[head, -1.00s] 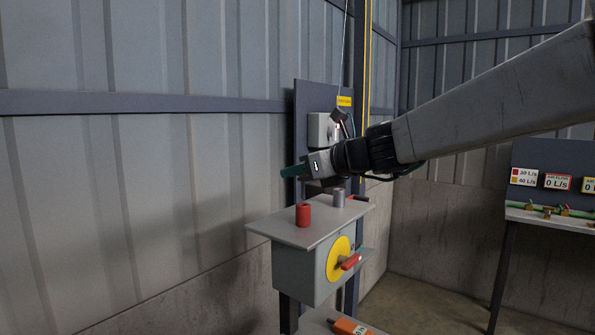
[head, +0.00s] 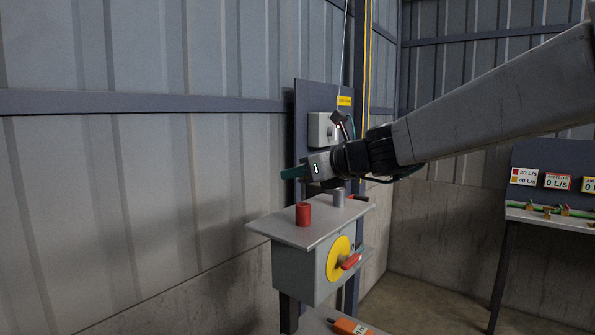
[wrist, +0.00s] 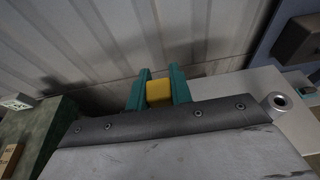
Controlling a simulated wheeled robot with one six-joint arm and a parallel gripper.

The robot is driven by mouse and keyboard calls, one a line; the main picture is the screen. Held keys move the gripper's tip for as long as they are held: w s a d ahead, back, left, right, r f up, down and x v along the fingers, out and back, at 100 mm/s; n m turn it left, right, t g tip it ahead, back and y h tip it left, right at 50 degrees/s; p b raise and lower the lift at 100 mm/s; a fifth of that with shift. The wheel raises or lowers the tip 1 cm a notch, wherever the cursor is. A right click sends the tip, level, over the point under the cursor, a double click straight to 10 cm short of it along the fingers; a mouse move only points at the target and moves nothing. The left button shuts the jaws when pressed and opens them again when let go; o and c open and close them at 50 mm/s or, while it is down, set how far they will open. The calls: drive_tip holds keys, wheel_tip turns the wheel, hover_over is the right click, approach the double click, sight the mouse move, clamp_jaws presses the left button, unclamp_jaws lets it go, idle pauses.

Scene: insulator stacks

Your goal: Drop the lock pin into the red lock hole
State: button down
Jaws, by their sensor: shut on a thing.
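The red lock hole is the red cylinder (head: 303,214) standing upright on the grey box's top plate (head: 285,231). My gripper (head: 291,173) is above the plate in the head view, its teal fingers pointing left, above the red cylinder and apart from it. In the wrist view my gripper (wrist: 159,84) is shut on a yellow block-like piece (wrist: 159,91), which I take to be the lock pin. Only this yellow part shows; the rest of the pin is hidden. The red cylinder is not visible in the wrist view.
A grey hollow post (head: 339,197) stands on the plate to the right, close under my gripper; it also shows in the wrist view (wrist: 280,101). The box front has a yellow disc (head: 338,258) with a red handle (head: 351,261). A corrugated wall is behind.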

drive_tip(key=shift+f, duration=2.35)
drive_tip(key=c, duration=1.2)
unclamp_jaws()
drive_tip(key=shift+o, duration=0.2)
drive_tip(key=v, duration=0.7)
drive_tip(key=shift+s+d+r, duration=0.15)
drive_tip(key=shift+s+d, duration=0.1)
